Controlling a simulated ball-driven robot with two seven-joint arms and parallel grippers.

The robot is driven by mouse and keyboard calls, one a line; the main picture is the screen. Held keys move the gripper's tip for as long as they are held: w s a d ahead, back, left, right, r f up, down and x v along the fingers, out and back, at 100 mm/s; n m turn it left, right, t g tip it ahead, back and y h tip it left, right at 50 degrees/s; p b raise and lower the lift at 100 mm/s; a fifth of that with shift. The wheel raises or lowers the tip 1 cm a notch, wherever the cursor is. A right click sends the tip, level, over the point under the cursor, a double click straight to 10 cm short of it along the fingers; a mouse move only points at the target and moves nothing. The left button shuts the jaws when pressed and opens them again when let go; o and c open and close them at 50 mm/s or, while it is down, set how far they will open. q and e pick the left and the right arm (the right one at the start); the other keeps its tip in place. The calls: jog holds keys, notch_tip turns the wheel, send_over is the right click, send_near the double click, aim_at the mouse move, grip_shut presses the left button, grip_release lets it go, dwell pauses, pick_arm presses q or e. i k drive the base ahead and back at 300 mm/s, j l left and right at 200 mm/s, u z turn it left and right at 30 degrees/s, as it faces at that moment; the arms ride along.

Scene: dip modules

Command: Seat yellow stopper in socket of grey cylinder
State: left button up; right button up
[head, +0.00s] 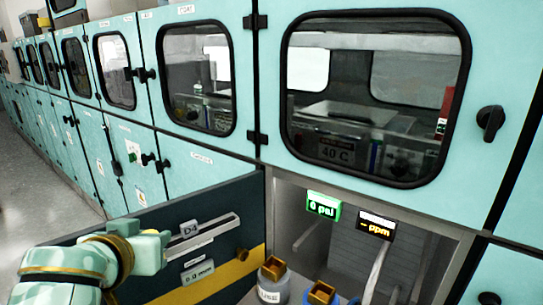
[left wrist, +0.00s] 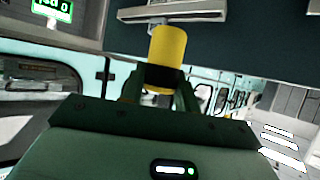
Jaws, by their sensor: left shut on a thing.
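My left gripper (left wrist: 160,88) is shut on the yellow stopper (left wrist: 168,45), a yellow cylinder with a black band at its lower end, seen in the left wrist view between the fingers. In the head view my left gripper (head: 158,243) is at the lower left, in front of the dark open door; the stopper cannot be made out there. A grey cylinder (head: 268,294) with a brass square-mouthed top (head: 273,268) stands at the bottom centre, right of the gripper and apart from it. Its lower part is cut off by the frame. My right gripper is not in view.
A second container with a blue rim and brass top (head: 322,293) stands just right of the grey cylinder. The dark door (head: 230,212) carries a silver handle (head: 208,233). Green (head: 323,206) and amber (head: 376,225) displays hang in the open bay. Teal cabinets line the back.

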aim_at(274, 273)
jog(key=l+u, duration=0.35)
jog(key=l, duration=0.65)
jog(key=i+l+u, duration=0.15)
jog(key=l, duration=0.2)
jog(key=i+l+u, duration=0.15)
jog(key=l, duration=0.25)
jog(key=i, duration=0.15)
